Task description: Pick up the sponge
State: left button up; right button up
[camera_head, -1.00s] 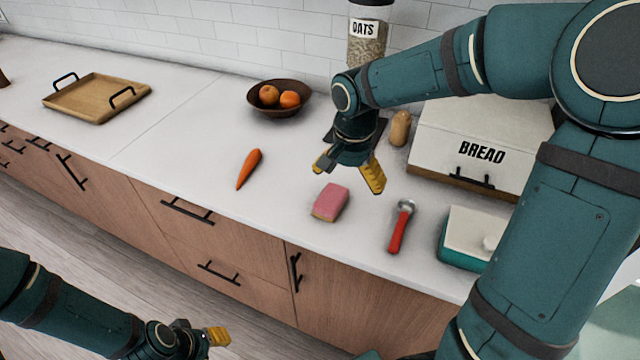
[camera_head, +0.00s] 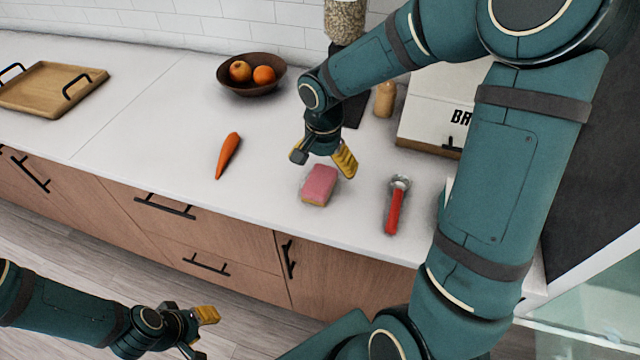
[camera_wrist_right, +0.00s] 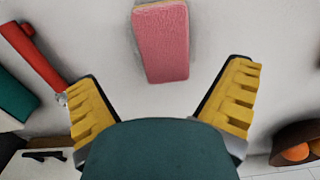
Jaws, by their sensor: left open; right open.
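The sponge (camera_head: 319,185) is a pink block with a tan underside, lying on the white counter near its front edge. In the right wrist view the sponge (camera_wrist_right: 162,42) is ahead of the fingertips, centred between them and apart from both. My right gripper (camera_head: 324,165) is open and empty, just behind and above the sponge; its yellow fingers (camera_wrist_right: 166,90) are spread wide in the wrist view. My left gripper (camera_head: 200,335) is open and empty, low in front of the cabinets, away from the counter top.
A red-handled utensil (camera_head: 395,207) lies right of the sponge, and a carrot (camera_head: 228,156) lies to its left. Behind are a bowl (camera_head: 233,88) of fruit, a bread box (camera_head: 424,120) and a jar (camera_head: 345,20). A wooden tray (camera_head: 50,92) is far left. The counter between tray and carrot is clear.

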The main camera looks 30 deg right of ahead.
aim_at(320, 179)
jog(key=f, duration=0.3)
jog(key=f+b, duration=0.1)
jog(key=f, duration=0.1)
jog(key=shift+w+a+f, duration=0.15)
jog(key=shift+a, duration=0.1)
jog(key=c, duration=1.1)
